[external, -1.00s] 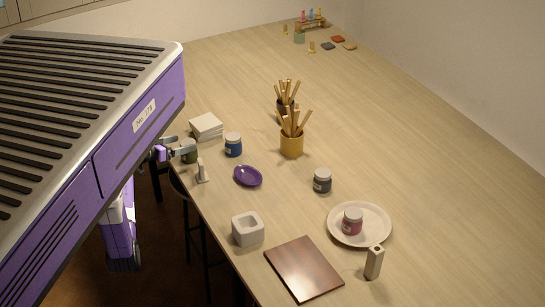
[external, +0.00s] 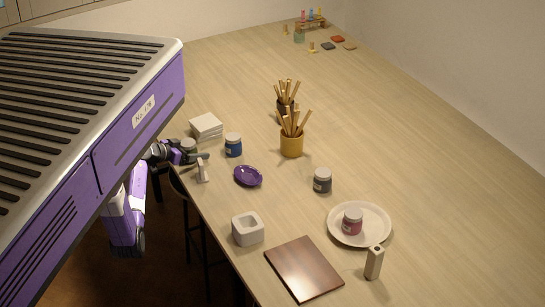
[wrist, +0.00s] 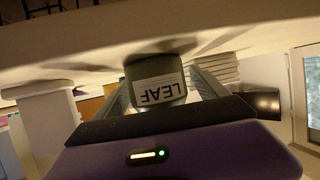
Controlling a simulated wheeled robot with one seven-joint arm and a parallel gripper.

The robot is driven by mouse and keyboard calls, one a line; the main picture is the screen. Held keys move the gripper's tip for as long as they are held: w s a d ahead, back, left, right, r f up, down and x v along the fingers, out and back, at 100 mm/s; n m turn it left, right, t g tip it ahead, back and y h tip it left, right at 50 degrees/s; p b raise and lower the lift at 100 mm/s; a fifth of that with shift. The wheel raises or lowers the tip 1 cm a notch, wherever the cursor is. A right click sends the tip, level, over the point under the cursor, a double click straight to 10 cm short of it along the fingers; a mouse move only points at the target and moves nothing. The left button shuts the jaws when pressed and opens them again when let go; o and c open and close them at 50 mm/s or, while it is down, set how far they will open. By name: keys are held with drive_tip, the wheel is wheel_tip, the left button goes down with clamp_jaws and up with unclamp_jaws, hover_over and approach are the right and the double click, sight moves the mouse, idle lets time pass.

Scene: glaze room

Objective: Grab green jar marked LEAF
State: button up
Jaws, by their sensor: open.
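The green jar labelled LEAF (wrist: 156,82) hangs upside down in the wrist view, its label facing me. In the external view only its pale lid (external: 188,143) shows clearly, near the table's left edge; my arm hides most of its body. My gripper (wrist: 158,76) is open, with one finger on each side of the jar. In the external view my gripper (external: 195,157) is low at the table edge, in front of the jar. I cannot tell whether either finger touches it.
A stack of white tiles (external: 206,126) stands just behind the jar, and a blue jar (external: 233,145) to its right. A small pale stand (external: 202,171) is close in front of my gripper.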

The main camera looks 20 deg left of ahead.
drive_tip(key=c, duration=1.8)
drive_tip(key=shift+o, duration=0.2)
drive_tip(key=shift+r, duration=0.15)
